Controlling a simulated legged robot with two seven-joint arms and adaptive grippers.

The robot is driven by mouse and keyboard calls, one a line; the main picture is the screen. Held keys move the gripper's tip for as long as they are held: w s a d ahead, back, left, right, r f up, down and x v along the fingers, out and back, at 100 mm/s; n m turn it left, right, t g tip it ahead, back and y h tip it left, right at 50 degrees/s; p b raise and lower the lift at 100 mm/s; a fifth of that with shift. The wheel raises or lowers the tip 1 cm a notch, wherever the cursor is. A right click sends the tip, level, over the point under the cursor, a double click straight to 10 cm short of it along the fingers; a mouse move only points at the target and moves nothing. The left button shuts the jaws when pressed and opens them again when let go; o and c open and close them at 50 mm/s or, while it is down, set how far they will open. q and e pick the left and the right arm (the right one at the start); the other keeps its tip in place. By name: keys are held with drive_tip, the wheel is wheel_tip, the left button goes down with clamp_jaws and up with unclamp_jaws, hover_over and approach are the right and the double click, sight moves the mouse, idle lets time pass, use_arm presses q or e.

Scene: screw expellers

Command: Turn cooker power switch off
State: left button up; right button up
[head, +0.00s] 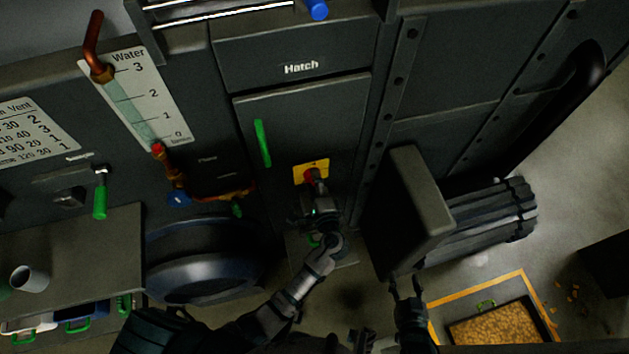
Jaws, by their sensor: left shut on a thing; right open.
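The power switch (311,174) is a red rotary knob on a yellow plate, on the dark cabinet front below the Hatch label. My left gripper (316,188) is at the switch, with its arm coming up from below. It is shut on the red knob, and the fingers hide the lower part of it. The knob's exact angle is hard to tell. My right gripper (406,289) is open and empty, low in the view below the grey box.
A green hatch handle (262,143) is left of the switch. A grey box (410,205) with a ribbed motor (480,222) stands at right. A water gauge (140,95), a blue-grey round tub (205,262) and a side table (75,255) are at left. A tray (495,327) lies at lower right.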

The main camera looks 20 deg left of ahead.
use_arm(q)
drive_tip(key=shift+r, duration=0.2)
idle(0.3)
drive_tip(key=o, duration=1.1)
drive_tip(key=shift+f, duration=0.1)
drive_tip(key=v, duration=1.2)
drive_tip(key=shift+f, duration=0.1)
